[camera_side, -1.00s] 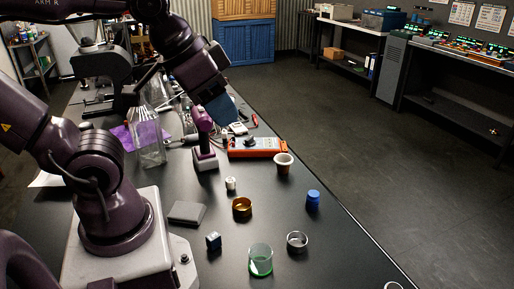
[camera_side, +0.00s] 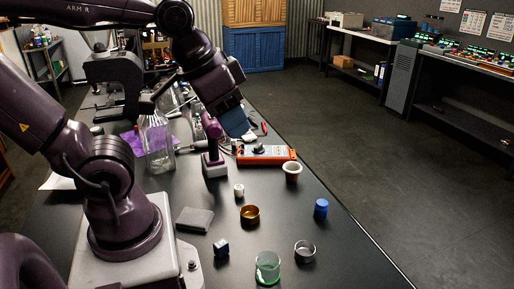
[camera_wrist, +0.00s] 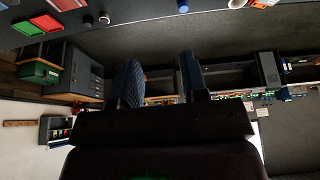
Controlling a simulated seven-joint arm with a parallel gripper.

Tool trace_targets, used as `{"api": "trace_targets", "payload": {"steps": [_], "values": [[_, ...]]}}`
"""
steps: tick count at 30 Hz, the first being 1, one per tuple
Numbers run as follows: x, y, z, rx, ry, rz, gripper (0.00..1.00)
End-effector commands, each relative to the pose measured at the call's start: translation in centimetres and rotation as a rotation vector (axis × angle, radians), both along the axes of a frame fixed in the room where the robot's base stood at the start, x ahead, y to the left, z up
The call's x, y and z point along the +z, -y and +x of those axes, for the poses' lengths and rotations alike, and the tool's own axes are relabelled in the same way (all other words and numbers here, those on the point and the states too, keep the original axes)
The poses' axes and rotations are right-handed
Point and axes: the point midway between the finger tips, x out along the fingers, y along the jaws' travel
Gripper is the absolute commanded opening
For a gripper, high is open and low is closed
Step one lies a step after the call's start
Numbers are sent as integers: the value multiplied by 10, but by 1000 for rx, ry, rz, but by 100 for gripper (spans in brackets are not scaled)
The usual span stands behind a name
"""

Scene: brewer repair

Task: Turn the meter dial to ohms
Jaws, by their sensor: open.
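The meter (camera_side: 277,155) is a flat orange-cased unit with a pale face, lying on the black bench beyond the white cup. Its dark dial (camera_side: 259,148) shows as a small knob on the upper face; its setting is too small to read. My gripper (camera_side: 233,122) has blue finger pads and hangs above and to the left of the meter, apart from the dial. In the wrist view my gripper (camera_wrist: 159,82) has its two blue-padded fingers spread with nothing between them. I cannot pick out the meter with certainty there.
A purple-handled tool (camera_side: 212,146) stands close below my gripper. A white cup (camera_side: 292,171) stands just in front of the meter. A clear bottle (camera_side: 158,145) is at left. A brass cup (camera_side: 250,215), a blue jar (camera_side: 321,208) and a green beaker (camera_side: 268,267) stand nearer.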

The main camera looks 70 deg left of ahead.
Motion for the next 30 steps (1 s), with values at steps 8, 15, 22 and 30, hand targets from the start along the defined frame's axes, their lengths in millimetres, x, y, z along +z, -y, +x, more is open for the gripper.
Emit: {"api": "trace_targets", "payload": {"steps": [8,15,22,30], "values": [[-47,-52,46,394,-238,-227,40],[-102,-132,92,1198,-306,-503,40],[-168,-243,109,2199,-150,-709,40],[-190,-341,123,-2784,-329,999,40]]}}
